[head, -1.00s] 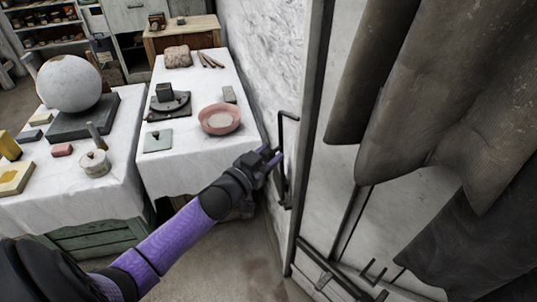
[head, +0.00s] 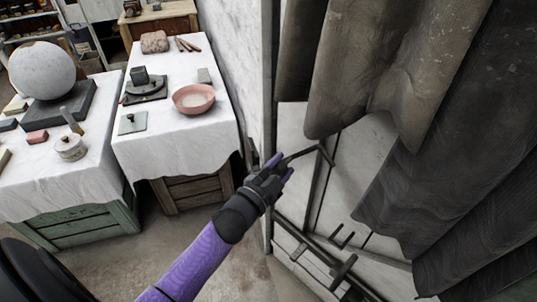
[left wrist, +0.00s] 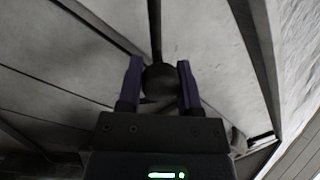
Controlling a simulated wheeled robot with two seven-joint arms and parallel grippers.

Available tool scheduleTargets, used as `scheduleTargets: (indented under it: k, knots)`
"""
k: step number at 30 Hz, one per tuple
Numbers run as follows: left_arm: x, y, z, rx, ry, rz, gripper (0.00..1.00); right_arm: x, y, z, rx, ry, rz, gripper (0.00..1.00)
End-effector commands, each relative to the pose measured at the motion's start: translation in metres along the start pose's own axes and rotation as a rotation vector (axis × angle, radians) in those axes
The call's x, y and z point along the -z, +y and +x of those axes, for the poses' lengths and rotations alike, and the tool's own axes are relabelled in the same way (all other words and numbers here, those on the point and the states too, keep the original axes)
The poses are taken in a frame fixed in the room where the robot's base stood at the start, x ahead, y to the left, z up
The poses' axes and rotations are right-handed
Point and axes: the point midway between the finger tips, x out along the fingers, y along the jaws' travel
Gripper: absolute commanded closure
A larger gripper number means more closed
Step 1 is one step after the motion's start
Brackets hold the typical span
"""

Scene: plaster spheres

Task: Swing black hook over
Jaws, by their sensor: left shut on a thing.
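The black hook (head: 308,152) is a thin dark rod with a bent end, in front of the panelled door or wall at the right of the head view. Its bent end points right, close to the hanging dark cloth. My left gripper (head: 282,168) is at the rod's left end. In the left wrist view, my left gripper (left wrist: 160,78) is shut on a round dark knob (left wrist: 160,90), with the dark rod (left wrist: 155,32) running up from it. The hook's mounting is hidden. My right gripper is in neither view.
Heavy dark curtains (head: 400,60) hang at the right. A dark rack with prongs (head: 343,268) is below them. Floor (head: 180,245) between is clear.

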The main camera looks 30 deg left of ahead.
Motion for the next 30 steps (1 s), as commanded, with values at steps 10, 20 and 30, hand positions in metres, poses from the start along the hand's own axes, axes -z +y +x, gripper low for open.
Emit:
scheduleTargets:
  k: [10,20,30]
  knots:
    - [-0.007,0.071,-0.007,-0.001,0.027,0.32,1.0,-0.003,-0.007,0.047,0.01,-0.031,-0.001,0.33]
    - [-0.025,0.124,-0.012,-0.001,0.055,0.611,1.0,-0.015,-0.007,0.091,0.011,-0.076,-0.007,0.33]
    - [-0.043,0.153,-0.014,0.003,0.075,0.811,1.0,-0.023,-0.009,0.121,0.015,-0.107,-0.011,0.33]
